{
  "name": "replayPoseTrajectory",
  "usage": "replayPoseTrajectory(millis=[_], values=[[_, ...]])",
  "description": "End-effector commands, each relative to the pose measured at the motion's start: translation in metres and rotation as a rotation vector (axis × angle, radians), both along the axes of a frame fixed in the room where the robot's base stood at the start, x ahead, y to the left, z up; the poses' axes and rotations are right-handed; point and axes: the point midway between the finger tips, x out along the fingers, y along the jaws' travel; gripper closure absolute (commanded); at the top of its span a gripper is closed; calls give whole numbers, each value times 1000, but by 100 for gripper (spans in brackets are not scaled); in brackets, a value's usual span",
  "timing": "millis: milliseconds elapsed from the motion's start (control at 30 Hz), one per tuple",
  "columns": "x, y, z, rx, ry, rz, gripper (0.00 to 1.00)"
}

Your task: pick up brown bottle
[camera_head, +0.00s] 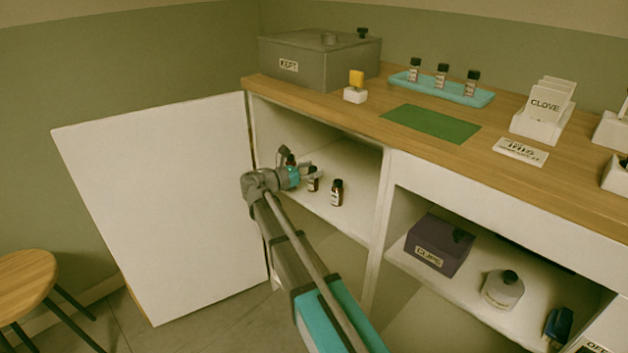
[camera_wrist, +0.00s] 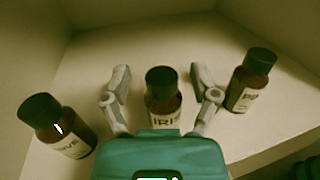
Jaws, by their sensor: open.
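Brown bottles with black caps and white labels stand on the shelf inside the open cabinet. In the wrist view the middle bottle (camera_wrist: 163,105), labelled IRIS, stands upright between the two fingers of my gripper (camera_wrist: 161,88). The fingers are apart, with a gap on each side of it. A left bottle (camera_wrist: 72,140), its label ending in VE, and a right bottle (camera_wrist: 247,88) stand outside the fingers. In the head view my gripper (camera_head: 302,166) is inside the cabinet opening and partly hides the bottles; one bottle (camera_head: 337,193) stands clear to its right.
The white cabinet door (camera_head: 160,200) is swung open at left. The wooden counter (camera_head: 370,120) overhangs the shelf, and a divider (camera_head: 376,225) bounds it at right. More bottles stand in a teal tray (camera_head: 420,86) above. A dark box (camera_head: 440,243) sits in the right bay.

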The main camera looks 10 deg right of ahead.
Motion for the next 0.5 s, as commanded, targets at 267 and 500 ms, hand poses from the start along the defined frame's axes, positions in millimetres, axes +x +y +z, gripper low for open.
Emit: replayPoseTrajectory(millis=[267, 500], values=[[0, 0, 0, 0, 0, 1, 23], [0, 1, 0, 0, 0, 1, 23]])
